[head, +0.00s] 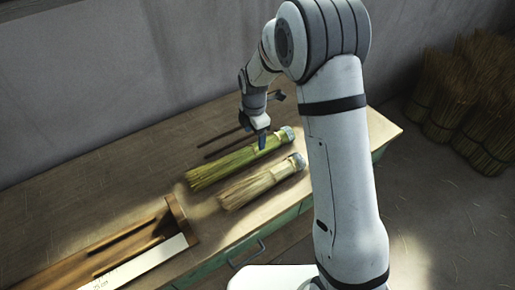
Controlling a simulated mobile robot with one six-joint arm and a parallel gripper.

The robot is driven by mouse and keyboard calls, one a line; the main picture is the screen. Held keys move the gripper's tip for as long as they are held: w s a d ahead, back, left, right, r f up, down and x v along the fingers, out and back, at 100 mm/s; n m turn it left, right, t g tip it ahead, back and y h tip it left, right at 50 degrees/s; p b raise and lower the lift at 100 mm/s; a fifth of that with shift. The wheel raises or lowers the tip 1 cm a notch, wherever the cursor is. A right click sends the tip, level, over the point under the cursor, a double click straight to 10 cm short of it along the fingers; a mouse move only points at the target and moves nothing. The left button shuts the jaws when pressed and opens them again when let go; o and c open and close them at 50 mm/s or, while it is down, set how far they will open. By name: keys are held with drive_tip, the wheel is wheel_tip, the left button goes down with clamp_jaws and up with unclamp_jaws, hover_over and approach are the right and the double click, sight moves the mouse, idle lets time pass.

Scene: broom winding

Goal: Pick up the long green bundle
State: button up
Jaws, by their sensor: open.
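The long green bundle (222,168) lies on the wooden workbench, its loose straw ends toward the lower left and its bound grey end at the upper right. A paler straw-coloured bundle (258,187) lies beside it, nearer the bench's front edge, roughly parallel. My gripper (262,141) points down at the green bundle near its bound end. Its blue fingers are open. One finger shows in front of the bundle; I cannot tell whether it touches the straw.
Thin dark rods (222,137) lie behind the green bundle. A wooden tray (176,219) with rods and a white strip is at the lower left. The bench (85,183) is clear on its left part. Several straw sheaves (445,97) stand on the floor at right.

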sight(252, 147)
drive_tip(key=shift+w+a+f+n, duration=0.1)
drive_tip(key=shift+a+f+n, duration=0.1)
drive_tip(key=shift+f, duration=0.2)
drive_tip(key=shift+w+a+f+n, duration=0.1)
drive_tip(key=shift+f+n, duration=0.1)
drive_tip(key=shift+f, duration=0.2)
drive_tip(key=f, duration=0.2)
drive_tip(key=f+p, duration=0.1)
drive_tip(key=f, duration=0.1)
drive_tip(key=f+p, duration=0.1)
drive_tip(key=f, duration=0.2)
drive_tip(key=shift+w+f, duration=0.1)
drive_tip(key=shift+w, duration=0.15)
drive_tip(key=shift+c, duration=0.3)
drive_tip(key=shift+a, duration=0.1)
drive_tip(key=c, duration=1)
